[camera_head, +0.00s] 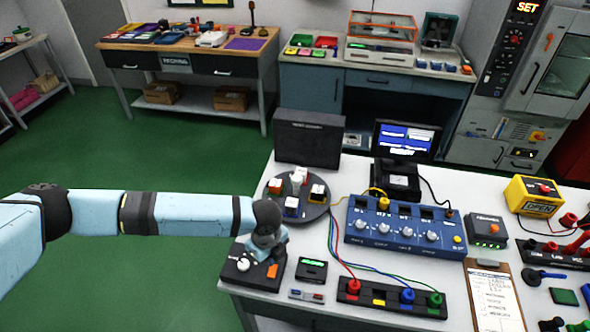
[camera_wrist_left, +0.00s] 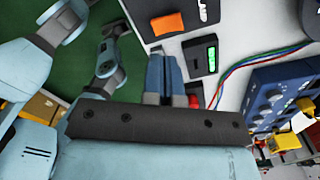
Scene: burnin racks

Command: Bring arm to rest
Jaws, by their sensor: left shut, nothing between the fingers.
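My left arm reaches in from the left in the head view. Its gripper (camera_head: 270,254) points down over a black box (camera_head: 240,268) with a white knob and an orange switch at the table's left front corner. In the left wrist view the gripper (camera_wrist_left: 164,62) has its two blue-grey fingers together with nothing between them. The orange switch (camera_wrist_left: 167,23) lies just beyond the tips there. I cannot tell whether the fingers touch the box. My right gripper does not show in the head view.
On the white table, a round dark tray (camera_head: 310,210) with several small blocks stands behind the gripper. A small meter (camera_head: 312,270), a socket strip (camera_head: 390,300) with cables and a blue knob panel (camera_head: 405,232) lie to the right. Green floor (camera_head: 160,280) is open at left.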

